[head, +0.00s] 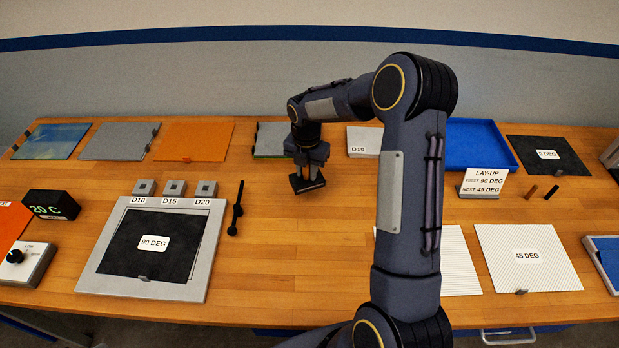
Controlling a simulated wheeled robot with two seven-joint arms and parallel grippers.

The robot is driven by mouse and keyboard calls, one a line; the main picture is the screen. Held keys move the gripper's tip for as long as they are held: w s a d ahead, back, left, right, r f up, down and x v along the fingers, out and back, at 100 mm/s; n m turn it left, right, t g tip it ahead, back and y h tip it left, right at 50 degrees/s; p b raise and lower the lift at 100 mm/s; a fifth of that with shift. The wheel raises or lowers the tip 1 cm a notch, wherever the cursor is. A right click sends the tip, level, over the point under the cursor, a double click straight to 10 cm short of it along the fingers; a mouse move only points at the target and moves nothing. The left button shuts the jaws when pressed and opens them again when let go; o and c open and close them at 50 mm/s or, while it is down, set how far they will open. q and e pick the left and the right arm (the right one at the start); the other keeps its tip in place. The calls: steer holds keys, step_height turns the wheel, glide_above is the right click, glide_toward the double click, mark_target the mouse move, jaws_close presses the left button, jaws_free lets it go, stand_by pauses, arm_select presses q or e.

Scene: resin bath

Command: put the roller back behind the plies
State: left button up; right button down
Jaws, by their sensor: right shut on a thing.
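My right gripper (308,165) points down over the middle of the bench and is shut on a short dark piece (307,184), which I take to be the roller. Its shape is hard to make out under the fingers. I cannot tell whether it touches the wood. The white 45 DEG ply (526,272) lies at the front right. Another white ply (460,274) lies to its left, partly hidden by my right arm. A dark ply (547,167) lies at the back right. A black 90 DEG ply (151,261) lies on the grey plate (204,259) at left. My left gripper is out of view.
Behind the white plies stand the LAY-UP card (487,179), a brown rod (531,193) and a black rod (551,192). A blue tray (478,146) is at the back. A thin black tool (236,212) lies beside the grey plate. Bare wood lies in front of the gripper.

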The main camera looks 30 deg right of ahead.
mark_target(309, 178)
steer(key=shift+w+d+f, duration=0.15)
steer(key=shift+d+f, duration=0.15)
steer(key=shift+f, duration=0.1)
steer(key=f, duration=0.3)
steer(key=shift+w+d+f+b, duration=0.1)
steer(key=shift+d+f+b, duration=0.15)
steer(key=shift+f+b, duration=0.1)
steer(key=shift+r, duration=0.1)
steer(key=c, duration=1.2)
jaws_free()
steer(key=shift+f, duration=0.2)
steer(key=shift+o, duration=0.2)
